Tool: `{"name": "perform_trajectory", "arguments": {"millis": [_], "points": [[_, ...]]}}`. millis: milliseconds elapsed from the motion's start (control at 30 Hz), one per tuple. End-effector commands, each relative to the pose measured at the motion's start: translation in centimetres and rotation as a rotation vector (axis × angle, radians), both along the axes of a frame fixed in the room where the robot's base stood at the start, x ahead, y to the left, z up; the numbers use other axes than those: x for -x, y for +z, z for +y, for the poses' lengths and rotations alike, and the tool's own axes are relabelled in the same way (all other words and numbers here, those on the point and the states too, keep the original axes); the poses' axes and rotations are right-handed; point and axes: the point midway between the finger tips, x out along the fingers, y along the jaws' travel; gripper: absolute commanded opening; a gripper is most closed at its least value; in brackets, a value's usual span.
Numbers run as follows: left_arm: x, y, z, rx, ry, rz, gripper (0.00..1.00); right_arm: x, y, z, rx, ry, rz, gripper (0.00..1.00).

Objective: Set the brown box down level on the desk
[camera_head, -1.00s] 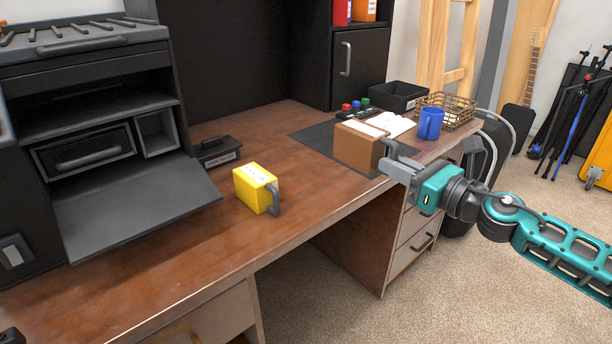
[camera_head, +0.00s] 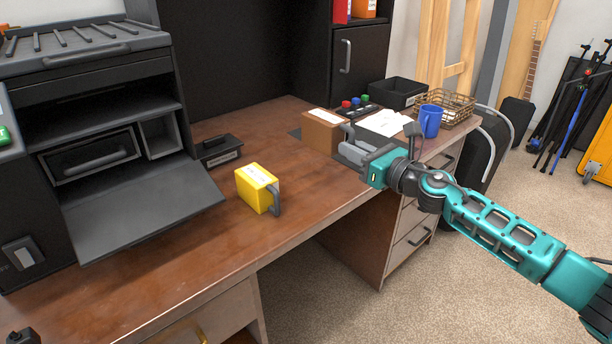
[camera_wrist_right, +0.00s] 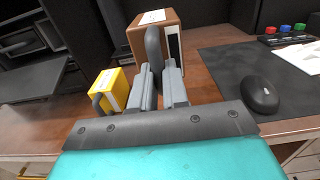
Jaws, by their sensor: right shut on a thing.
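The brown box (camera_head: 322,133) has a white label on top and a grey handle on its near side. It is at the back middle of the desk (camera_head: 290,226) in the head view, near the dark mat. My right gripper (camera_head: 350,146) is shut on the box's handle, which also shows in the wrist view, with the brown box (camera_wrist_right: 152,34) beyond the fingers (camera_wrist_right: 158,85). The box looks roughly upright. Whether its underside touches the desk is hidden.
A yellow box (camera_head: 256,188) with a handle stands on the desk left of the brown box. A small black box (camera_head: 218,151) is behind it. A blue mug (camera_head: 430,121), wire basket (camera_head: 452,108) and black bin (camera_head: 397,94) stand at the right. A black mouse (camera_wrist_right: 259,95) lies on the mat.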

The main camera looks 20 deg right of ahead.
Motion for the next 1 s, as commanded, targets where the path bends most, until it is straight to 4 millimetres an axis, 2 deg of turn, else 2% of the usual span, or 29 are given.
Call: {"name": "perform_trajectory", "arguments": {"millis": [267,700,1000], "points": [[0.0,-0.2,0.0,0.000,0.000,0.000,0.56,-2.6,0.2,1.2,-0.001,-0.002,-0.004,0.00],[0.0,-1.5,0.0,0.000,0.000,0.000,0.56,-6.6,-0.1,3.2,-0.002,-0.001,-0.004,0.00],[0.0,-1.7,0.0,0.000,0.000,0.000,0.56,-7.7,0.1,3.7,0.000,-0.001,-0.002,0.00]]}}
